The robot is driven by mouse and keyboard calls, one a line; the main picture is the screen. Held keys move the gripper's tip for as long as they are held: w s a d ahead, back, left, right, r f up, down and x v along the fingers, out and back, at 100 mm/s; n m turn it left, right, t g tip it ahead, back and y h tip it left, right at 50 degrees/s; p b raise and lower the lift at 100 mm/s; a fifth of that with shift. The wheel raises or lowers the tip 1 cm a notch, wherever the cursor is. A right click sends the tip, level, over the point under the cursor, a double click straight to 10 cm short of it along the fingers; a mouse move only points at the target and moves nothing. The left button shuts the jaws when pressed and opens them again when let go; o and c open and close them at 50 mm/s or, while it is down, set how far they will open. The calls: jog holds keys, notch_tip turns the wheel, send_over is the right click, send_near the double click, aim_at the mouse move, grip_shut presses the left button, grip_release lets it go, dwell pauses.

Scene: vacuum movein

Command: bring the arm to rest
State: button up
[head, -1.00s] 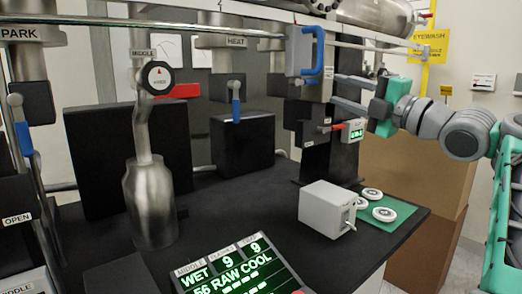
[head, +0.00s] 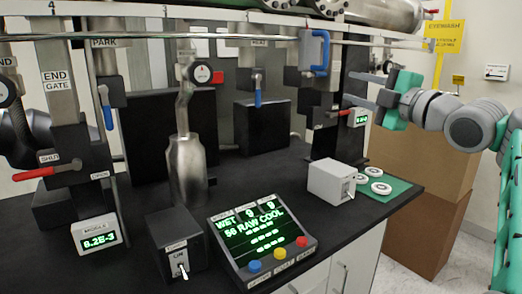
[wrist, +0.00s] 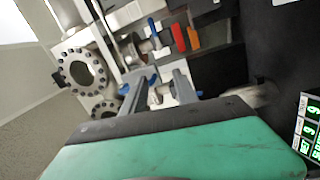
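My gripper (head: 362,91) is at the right in the head view, raised above the dark bench (head: 228,190). Its two grey fingers point left and stand apart with nothing between them. In the wrist view the fingers (wrist: 160,92) also show a clear gap, with piping and blue handles beyond. My arm comes in from the right edge. In the head view the fingertips appear to the right of a blue handle (head: 321,55) on the rail; I cannot tell the depth between them.
The bench carries a lit console (head: 262,240), a box with an ON switch (head: 176,250), a small grey box (head: 328,182) and white discs on a green mat (head: 398,192). An END GATE valve with a red lever (head: 33,173) is at left. Cardboard boxes (head: 430,218) stand at right.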

jog(key=s+a+f+m+g+h+p, duration=0.2)
jog(key=a+f+m+g+h+p, duration=0.5)
jog(key=m+p, duration=0.7)
jog(key=s+f+m+g+h+p, duration=0.1)
jog(key=s+f+m+g+p, duration=0.2)
jog(key=s+f, duration=0.5)
jog(key=s+f+m+g+h+p, duration=0.1)
jog(key=s+f+m+g+p, duration=0.2)
jog(key=s, duration=1.2)
notch_tip(320, 180, down, 6)
jog(key=m+p, duration=0.2)
jog(key=p, duration=0.2)
jog(key=shift+d+h+p, duration=0.3)
jog(key=shift+d+p, duration=0.05)
